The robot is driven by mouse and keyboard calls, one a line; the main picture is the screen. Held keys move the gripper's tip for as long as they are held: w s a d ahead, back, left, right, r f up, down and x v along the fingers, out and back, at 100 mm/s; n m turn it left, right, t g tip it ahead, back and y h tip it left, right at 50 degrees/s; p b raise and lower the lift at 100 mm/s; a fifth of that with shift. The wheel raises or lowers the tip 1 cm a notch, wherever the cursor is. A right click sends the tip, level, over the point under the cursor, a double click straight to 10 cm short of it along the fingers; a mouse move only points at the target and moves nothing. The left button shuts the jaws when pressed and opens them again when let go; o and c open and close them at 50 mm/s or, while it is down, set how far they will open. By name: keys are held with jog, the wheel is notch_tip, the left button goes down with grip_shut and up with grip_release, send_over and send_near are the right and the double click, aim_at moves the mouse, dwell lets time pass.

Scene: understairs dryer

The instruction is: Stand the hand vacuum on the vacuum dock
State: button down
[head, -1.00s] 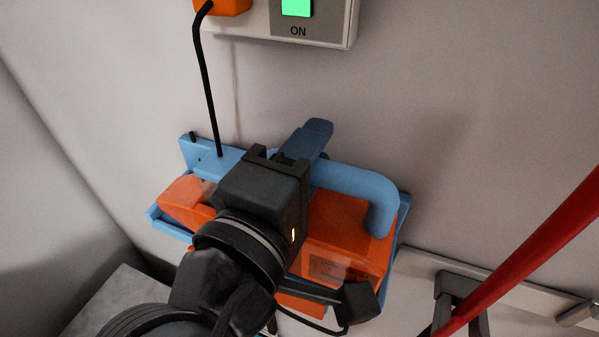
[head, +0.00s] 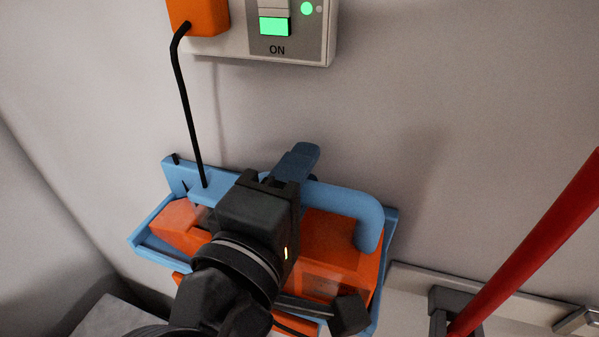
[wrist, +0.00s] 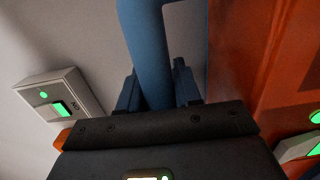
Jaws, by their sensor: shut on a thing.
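The hand vacuum has an orange body (head: 338,232) and a curved blue handle (head: 345,200); the handle runs down the middle of the wrist view (wrist: 150,45). My black gripper (wrist: 157,92) is shut on that handle, with a dark blue finger on each side. In the head view my wrist covers the middle of the vacuum. The blue vacuum dock (head: 150,236) is against the wall, its tray edge showing at left and its back plate behind. The vacuum overlaps the dock, nose to the left. Whether it rests fully on it is hidden.
A white switch box (head: 318,47) marked ON, with green lights, is on the wall above. A black cable (head: 187,110) hangs from an orange plug (head: 198,14) to the dock. A red pole (head: 530,240) slants at right, near a wall rail (head: 500,293).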

jog(key=shift+f, duration=0.1)
jog(key=c, duration=0.7)
grip_release()
jog(key=shift+f, duration=0.1)
jog(key=shift+s+f, duration=0.1)
jog(key=b+v, duration=0.1)
jog(key=v, duration=0.6)
jog(key=shift+s, duration=0.3)
jog(key=shift+a, duration=0.15)
